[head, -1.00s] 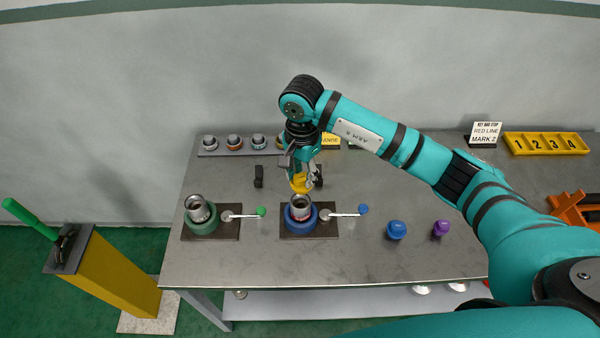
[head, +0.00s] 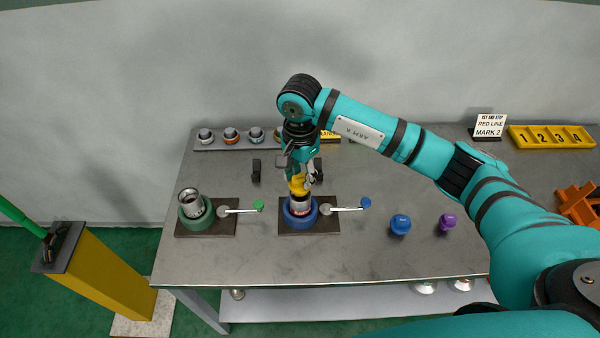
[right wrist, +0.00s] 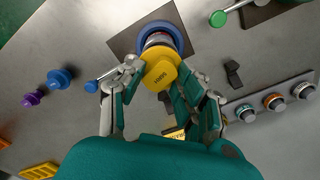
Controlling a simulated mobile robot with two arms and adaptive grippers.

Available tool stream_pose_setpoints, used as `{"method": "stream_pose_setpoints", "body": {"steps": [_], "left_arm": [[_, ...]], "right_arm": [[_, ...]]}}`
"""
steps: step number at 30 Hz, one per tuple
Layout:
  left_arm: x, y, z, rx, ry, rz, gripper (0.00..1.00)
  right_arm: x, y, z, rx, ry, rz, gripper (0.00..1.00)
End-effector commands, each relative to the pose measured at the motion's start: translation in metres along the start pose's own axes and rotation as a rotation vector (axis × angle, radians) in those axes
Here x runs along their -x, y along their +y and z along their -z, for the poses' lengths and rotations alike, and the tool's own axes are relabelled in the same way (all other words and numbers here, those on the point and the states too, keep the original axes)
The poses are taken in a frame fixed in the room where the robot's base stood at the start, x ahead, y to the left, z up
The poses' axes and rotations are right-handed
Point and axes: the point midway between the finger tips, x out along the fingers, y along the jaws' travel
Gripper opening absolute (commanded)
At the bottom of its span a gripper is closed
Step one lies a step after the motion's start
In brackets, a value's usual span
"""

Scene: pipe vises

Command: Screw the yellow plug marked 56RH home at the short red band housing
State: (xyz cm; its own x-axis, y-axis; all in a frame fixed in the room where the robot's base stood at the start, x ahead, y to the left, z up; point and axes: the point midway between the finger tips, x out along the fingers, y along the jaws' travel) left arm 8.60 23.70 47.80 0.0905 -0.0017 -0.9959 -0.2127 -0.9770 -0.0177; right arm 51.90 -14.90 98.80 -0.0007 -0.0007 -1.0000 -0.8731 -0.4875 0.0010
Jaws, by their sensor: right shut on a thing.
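The yellow plug (head: 297,184) is held in my right gripper (head: 302,180). In the right wrist view the plug (right wrist: 161,72) shows its marking, 56RH upside down, between both fingers of the gripper (right wrist: 161,78). The plug sits over the mouth of a metal housing (head: 300,204) with a reddish band, which stands upright in the blue vise (head: 287,217). The plug hides the mouth; I cannot tell how deep its thread is in. Another open metal housing (head: 189,197) stands in the green vise (head: 190,218) to the left.
Vise levers with a blue knob (head: 366,203) and a green knob (head: 258,206) stick out rightward. A blue plug (head: 400,224) and a purple plug (head: 447,221) stand at right. A rack of ringed fittings (head: 220,144) lies behind. The front of the table is clear.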

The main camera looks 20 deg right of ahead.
Motion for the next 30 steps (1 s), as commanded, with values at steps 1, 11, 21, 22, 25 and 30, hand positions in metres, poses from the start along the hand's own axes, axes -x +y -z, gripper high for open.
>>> {"method": "stream_pose_setpoints", "body": {"steps": [1,11,21,22,25,30], "left_arm": [[0.0005,0.0001,0.0002,0.000,0.000,0.000,0.00],[-0.0028,0.0012,0.0001,0.000,0.000,-0.001,0.00],[-0.0060,0.0023,0.0002,0.000,0.001,-0.003,0.00],[-0.0060,0.0023,0.0003,0.000,0.001,-0.003,0.00],[-0.0061,0.0023,0.0003,0.000,0.001,-0.003,0.00],[-0.0082,0.0024,0.0003,0.000,0.001,-0.003,0.00]], "right_arm": [[0.0008,-0.0001,0.0001,0.000,0.000,0.001,0.03],[-0.0003,-0.0001,0.0001,-0.002,0.000,0.001,0.03],[0.0008,-0.0001,-0.0001,-0.010,0.000,0.001,0.03],[0.0008,-0.0001,-0.0001,-0.010,0.000,0.001,0.03],[0.0006,-0.0001,-0.0002,-0.009,0.000,0.001,0.03],[-0.0015,-0.0001,-0.0002,-0.009,0.000,0.001,0.03]]}}
